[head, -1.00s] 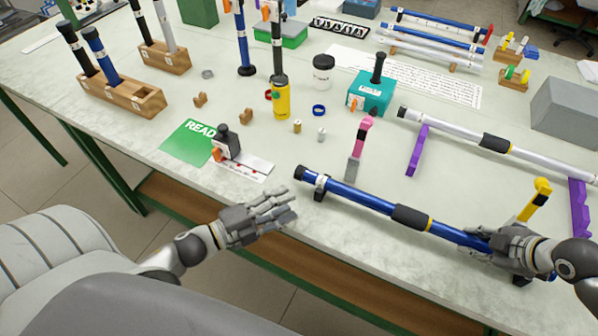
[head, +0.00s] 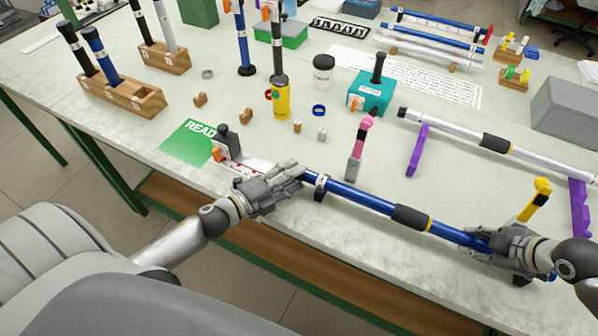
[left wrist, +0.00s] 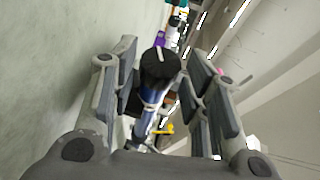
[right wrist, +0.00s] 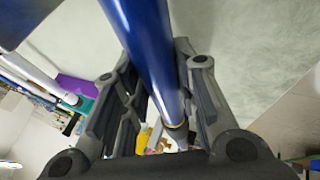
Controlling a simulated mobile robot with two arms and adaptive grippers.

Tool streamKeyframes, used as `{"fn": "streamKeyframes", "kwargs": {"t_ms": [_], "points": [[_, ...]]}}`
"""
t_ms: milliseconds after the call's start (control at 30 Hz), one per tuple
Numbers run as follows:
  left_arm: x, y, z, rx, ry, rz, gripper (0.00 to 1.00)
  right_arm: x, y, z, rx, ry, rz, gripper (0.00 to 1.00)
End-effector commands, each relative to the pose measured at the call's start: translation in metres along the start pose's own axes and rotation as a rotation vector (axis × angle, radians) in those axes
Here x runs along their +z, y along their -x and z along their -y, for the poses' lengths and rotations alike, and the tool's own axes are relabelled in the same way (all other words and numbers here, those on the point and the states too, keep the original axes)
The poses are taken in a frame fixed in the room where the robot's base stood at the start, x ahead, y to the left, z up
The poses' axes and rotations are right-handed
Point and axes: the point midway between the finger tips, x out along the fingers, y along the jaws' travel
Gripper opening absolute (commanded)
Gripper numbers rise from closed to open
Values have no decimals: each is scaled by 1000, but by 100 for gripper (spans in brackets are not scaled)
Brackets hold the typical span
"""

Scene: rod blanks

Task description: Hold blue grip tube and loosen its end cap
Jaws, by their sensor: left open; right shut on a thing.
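The blue grip tube (head: 362,197) lies along the front of the table, with a black band (head: 411,216) near its middle. A small black stand (head: 320,188) holds it near its left end. Its black end cap (left wrist: 160,66) sits between the fingers of my left gripper (left wrist: 158,85), which is open around it. In the head view my left gripper (head: 290,178) hides the cap. My right gripper (head: 490,243) is shut on the tube near its right end; the right wrist view shows the blue shaft (right wrist: 146,45) between its fingers (right wrist: 160,95).
A pink-topped clamp (head: 359,148) and a yellow-topped clamp (head: 535,200) stand behind the tube. A white rod (head: 540,157) rests on purple supports (head: 417,150). A green READ card (head: 188,141) and small black-capped device (head: 228,140) lie near my left gripper.

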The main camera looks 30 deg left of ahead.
Motion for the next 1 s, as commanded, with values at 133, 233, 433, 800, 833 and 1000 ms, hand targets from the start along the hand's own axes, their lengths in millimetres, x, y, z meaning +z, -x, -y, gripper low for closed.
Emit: {"fn": "streamKeyframes", "kwargs": {"t_ms": [133, 233, 433, 800, 833, 1000], "points": [[0, -17, 0, -2, 1, -1, 42, 0, 0, 0, 1, 0, 0, 0], [0, -23, 0, 0, 1, 0, 42, 0, 0, 0, 1, 0, 0, 0], [0, -26, 0, 0, 1, 0, 42, 0, 0, 0, 1, 0, 0, 0], [0, -26, 0, 0, 2, -1, 17, 0, 0, 0, 1, 0, 0, 0], [0, -26, 0, 0, 2, -1, 13, 0, 0, 0, 1, 0, 0, 0], [-1, -26, 0, 6, 2, -3, 8, 0, 0, 0, 1, 0, 0, 0]]}}
